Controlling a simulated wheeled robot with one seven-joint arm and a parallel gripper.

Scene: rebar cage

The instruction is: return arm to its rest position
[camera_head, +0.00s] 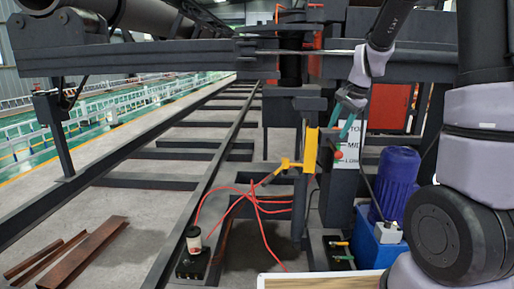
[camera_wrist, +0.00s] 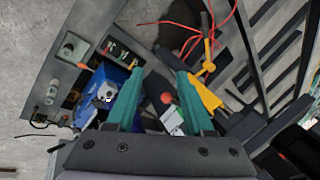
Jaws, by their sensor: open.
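My gripper (camera_head: 341,119) hangs from my arm at upper right in the head view, beside a yellow bracket (camera_head: 310,150) and in front of a white sign (camera_head: 347,147) with lettering. Its two teal fingers are apart with nothing between them. In the wrist view the gripper (camera_wrist: 160,75) points toward the machine. A red knob (camera_wrist: 166,98) shows between the fingers, but lies beyond them. The yellow bracket (camera_wrist: 205,96) shows beside the right finger. Whether a finger touches the bracket I cannot tell. My upper arm links fill the right edge of the head view.
A blue motor (camera_head: 394,184) and a blue box (camera_head: 374,248) stand right of the dark machine frame. Red hoses (camera_head: 258,205) hang below the yellow fitting (camera_head: 285,168). A white and dark cup-like object (camera_head: 194,240) is at lower left. Brown bars (camera_head: 75,250) lie on the floor.

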